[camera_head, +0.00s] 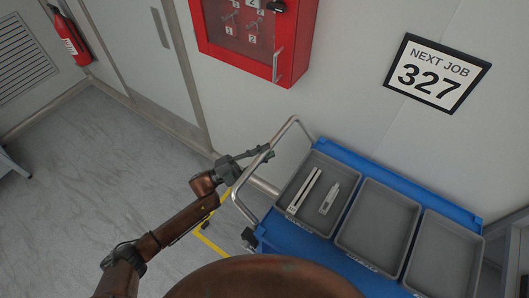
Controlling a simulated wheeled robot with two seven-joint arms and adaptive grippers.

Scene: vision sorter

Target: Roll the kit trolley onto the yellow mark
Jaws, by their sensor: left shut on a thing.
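The blue kit trolley (298,248) stands at the right against the wall, with grey trays on its top. Its metal push handle (285,128) is at its left end. My left gripper (266,153) is shut on the handle bar. The yellow mark (211,244) shows on the floor as thin lines left of and partly under the trolley's handle end. The trolley and my arm hide the rest of it. My right gripper is out of view.
The left tray (318,164) holds two tools; the other trays look empty. A red cabinet (222,54) and a "NEXT JOB 327" sign (437,73) hang on the wall. A fire extinguisher (70,38) hangs at the upper left.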

